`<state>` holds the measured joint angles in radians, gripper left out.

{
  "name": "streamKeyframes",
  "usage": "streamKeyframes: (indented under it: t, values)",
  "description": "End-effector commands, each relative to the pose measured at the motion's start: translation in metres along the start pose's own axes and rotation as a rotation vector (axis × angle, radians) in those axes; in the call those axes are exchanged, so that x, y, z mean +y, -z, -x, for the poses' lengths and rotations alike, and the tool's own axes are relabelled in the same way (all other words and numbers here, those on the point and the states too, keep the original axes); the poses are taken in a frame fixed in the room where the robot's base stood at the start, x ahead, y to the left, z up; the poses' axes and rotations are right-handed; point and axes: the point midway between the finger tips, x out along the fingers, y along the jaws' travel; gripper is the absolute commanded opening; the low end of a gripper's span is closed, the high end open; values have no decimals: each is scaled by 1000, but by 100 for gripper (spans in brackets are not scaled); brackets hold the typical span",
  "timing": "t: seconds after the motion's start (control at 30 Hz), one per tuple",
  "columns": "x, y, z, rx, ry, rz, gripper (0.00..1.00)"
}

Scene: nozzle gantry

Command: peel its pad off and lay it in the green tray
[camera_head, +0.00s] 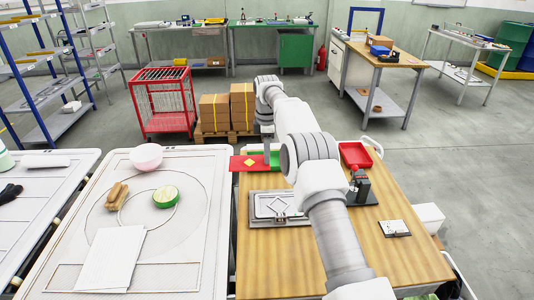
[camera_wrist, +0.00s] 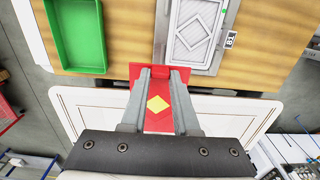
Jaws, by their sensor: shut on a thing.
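My gripper (camera_wrist: 163,76) is shut on a flat red pad (camera_wrist: 158,122) that bears a yellow diamond. In the head view the pad (camera_head: 236,164) sticks out to the left of my gripper, by the wooden table's far left edge. The green tray (camera_wrist: 102,38) lies on the wooden table and looks empty in the wrist view; my arm partly hides it in the head view (camera_head: 277,155). A grey frame (camera_wrist: 160,30) holds a pale plate (camera_wrist: 182,50) with a diamond outline and a small tag beside it. The pad is apart from this plate.
A red tray (camera_head: 355,154) and a dark upright device (camera_head: 360,187) stand right of my arm on the wooden table (camera_head: 275,265). A white table (camera_head: 190,250) at left carries a pink bowl (camera_head: 146,157), a green round item (camera_head: 166,197) and a brown brush-like item (camera_head: 117,196).

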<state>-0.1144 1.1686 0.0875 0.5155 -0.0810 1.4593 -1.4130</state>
Motion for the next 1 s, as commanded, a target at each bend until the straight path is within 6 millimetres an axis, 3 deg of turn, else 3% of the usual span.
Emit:
streamKeyframes:
  t: [0.63,1.0]
  values:
    - [0,0,30,0,-1,0,0]
    - [0,0,32,0,-1,0,0]
